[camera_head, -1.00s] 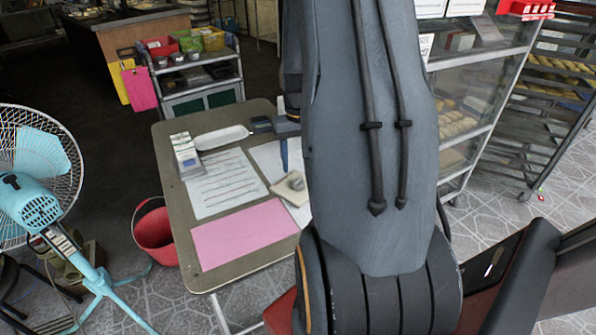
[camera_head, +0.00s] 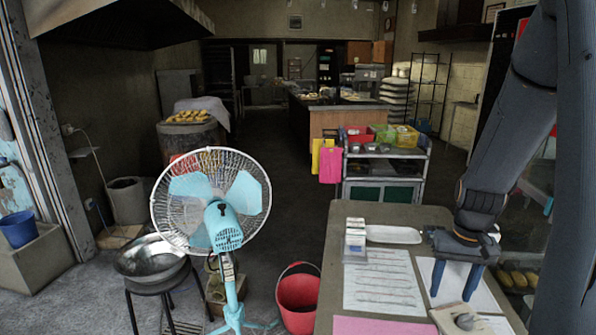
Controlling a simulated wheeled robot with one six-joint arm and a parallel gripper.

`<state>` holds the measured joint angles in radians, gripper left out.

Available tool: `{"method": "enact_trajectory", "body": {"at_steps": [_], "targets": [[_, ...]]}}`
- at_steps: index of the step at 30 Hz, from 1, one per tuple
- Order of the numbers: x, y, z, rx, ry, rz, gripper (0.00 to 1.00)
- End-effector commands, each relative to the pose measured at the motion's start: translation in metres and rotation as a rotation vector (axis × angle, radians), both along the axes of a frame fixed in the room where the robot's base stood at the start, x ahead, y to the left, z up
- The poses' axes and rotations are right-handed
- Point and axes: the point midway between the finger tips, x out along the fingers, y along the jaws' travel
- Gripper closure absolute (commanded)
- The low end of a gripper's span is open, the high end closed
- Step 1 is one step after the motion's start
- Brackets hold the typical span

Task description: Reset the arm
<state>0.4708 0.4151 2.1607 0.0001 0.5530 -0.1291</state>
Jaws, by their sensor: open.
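My arm comes down from the upper right in the head view. My gripper (camera_head: 452,296) hangs over the right part of the small table (camera_head: 340,245), its two blue fingers pointing down and spread apart with nothing between them. A white printed sheet (camera_head: 383,284) lies to its left. A tan pad with a small grey object on it (camera_head: 462,320) lies just below the fingertips in the picture. I cannot tell the exact height of the fingers over the table.
A white tray (camera_head: 393,234) and small boxes (camera_head: 355,238) stand on the table, with a pink sheet (camera_head: 380,326) at its front. A blue fan (camera_head: 215,215), red bucket (camera_head: 297,300) and metal bowl (camera_head: 150,258) stand left. A cart (camera_head: 385,170) stands behind; dark floor is open beyond.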

Motion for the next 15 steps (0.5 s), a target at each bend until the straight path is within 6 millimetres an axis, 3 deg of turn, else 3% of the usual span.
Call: {"method": "enact_trajectory", "body": {"at_steps": [1,6,10,15], "targets": [[-0.003,0.033,0.010,-0.003,-0.006,0.048,0.50],[-0.031,0.125,0.032,-0.007,-0.024,0.185,0.50],[-0.061,0.175,0.041,-0.007,-0.034,0.269,0.50],[-0.088,0.207,0.045,-0.006,-0.042,0.334,0.50]]}}
